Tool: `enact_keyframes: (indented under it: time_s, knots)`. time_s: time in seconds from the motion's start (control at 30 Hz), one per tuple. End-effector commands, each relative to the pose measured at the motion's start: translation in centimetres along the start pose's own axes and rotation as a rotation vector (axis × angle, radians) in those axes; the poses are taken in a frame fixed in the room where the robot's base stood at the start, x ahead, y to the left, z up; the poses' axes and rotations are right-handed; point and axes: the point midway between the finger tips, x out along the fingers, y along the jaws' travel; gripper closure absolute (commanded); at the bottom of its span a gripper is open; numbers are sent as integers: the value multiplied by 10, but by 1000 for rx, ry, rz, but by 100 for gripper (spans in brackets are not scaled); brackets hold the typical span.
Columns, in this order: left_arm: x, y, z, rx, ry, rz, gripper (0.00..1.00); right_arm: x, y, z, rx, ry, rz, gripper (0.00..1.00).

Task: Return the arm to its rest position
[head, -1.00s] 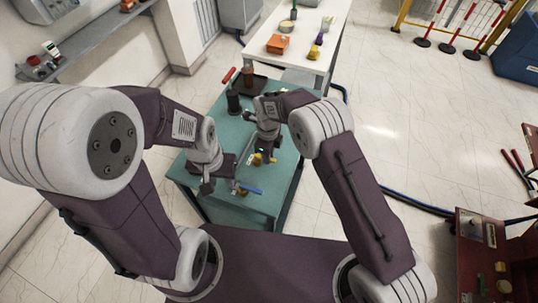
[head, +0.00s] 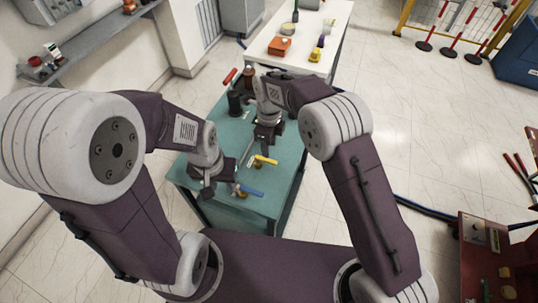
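My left gripper (head: 207,189) is over the left front part of the teal table (head: 236,208). Its fingers are small in the picture and partly hidden by the wrist, so I cannot tell whether it is open or shut. My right gripper (head: 252,150) is over the middle of the table, beside a yellow-handled tool (head: 264,160). The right fingers point down, and their gap is too small to judge. A blue-handled tool (head: 249,191) lies near the front of the table, to the right of my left gripper.
A dark cylinder (head: 235,104) and a red-handled item (head: 230,76) are at the table's back left. Behind stands a white table (head: 335,40) with an orange box (head: 279,46). A red cabinet (head: 475,258) is at lower right. The floor between is open.

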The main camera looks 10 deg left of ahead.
Motion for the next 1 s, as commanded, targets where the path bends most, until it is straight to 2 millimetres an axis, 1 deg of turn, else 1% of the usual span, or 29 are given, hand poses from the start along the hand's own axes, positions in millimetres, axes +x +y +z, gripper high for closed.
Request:
enact_keyframes:
  time_s: [0.03, 0.1, 0.2, 0.67, 0.73, 0.77, 0.83, 0.87, 0.9, 0.93, 0.97, 1.0]
  knots:
    - [2, 0, 0, 0, 0, 0, 64, -7, 0, 1, 0, -2, -2, 64]
    - [3, 0, 0, 0, 0, 0, 64, -15, 0, 0, 0, -1, -1, 64]
    - [3, 0, 0, 0, 0, 0, 64, -20, 0, 0, 0, 1, 1, 64]
    - [2, 0, 0, 0, 0, 0, 64, -20, 0, -1, 2, 1, 1, 64]
    - [2, 0, 0, 0, 0, 0, 64, -22, -8, -6, 21, -2, -2, 64]
    - [2, 0, 0, 0, 0, 0, 64, -27, -14, -10, 34, -10, -10, 64]
    - [2, 0, 0, 0, 0, 0, 64, -48, -31, -20, 75, -40, -40, 64]
    - [2, 0, 0, 0, 0, 0, 64, -58, -39, -28, 99, -51, -52, 64]
    - [2, 0, 0, 0, 0, 0, 64, -72, -47, -46, 137, -57, -61, 64]
    - [2, 0, 0, 0, 0, 0, 64, -80, -49, -62, 168, -57, -62, 64]
    - [2, 0, 0, 0, 0, 0, 64, -87, -50, -79, 199, -56, -62, 64]
    - [2, 0, 0, 0, 0, 0, 64, -94, -50, -102, 234, -56, -63, 64]
